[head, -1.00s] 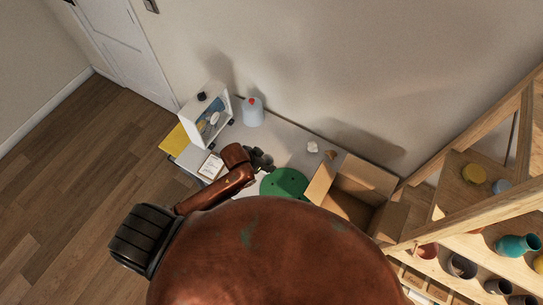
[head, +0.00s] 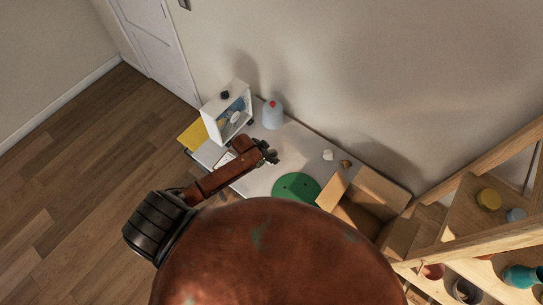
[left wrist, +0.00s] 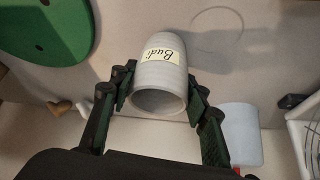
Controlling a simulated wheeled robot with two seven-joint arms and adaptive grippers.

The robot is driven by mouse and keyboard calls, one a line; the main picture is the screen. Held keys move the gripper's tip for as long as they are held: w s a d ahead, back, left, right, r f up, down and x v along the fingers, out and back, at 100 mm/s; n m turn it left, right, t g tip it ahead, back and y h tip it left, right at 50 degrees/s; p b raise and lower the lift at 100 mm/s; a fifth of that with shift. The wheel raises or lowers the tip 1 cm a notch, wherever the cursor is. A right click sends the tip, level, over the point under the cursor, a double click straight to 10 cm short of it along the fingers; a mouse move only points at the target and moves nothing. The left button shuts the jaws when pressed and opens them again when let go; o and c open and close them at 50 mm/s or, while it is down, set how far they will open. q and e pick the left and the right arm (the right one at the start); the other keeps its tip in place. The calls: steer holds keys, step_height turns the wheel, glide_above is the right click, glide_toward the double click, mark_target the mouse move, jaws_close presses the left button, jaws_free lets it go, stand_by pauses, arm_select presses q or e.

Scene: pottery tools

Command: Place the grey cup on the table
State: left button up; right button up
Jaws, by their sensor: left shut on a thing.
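The grey cup (left wrist: 160,84) is in the left wrist view, with a pale label reading "Budi" on its side. Its open mouth faces the camera. My left gripper (left wrist: 160,92) is shut on the cup, one finger on each side. In the head view my left gripper (head: 268,153) is over the table (head: 262,182), behind and left of the green disc (head: 297,187); the cup cannot be made out there. In the wrist view a faint round outline shows on the tabletop beyond the cup. I cannot tell the cup's height above the table. My right gripper is not in view.
A white box-like cabinet (head: 228,113) and a translucent jug with a red cap (head: 272,117) stand at the table's back left. An open cardboard box (head: 363,196) is at the right. Small items (head: 328,155) lie near the back edge. Shelving with pottery (head: 488,200) is far right.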

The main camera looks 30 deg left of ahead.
arm_select(q)
steer(key=shift+f, duration=0.15)
steer(key=shift+f, duration=0.15)
steer(key=o, duration=1.3)
steer(key=v, duration=1.2)
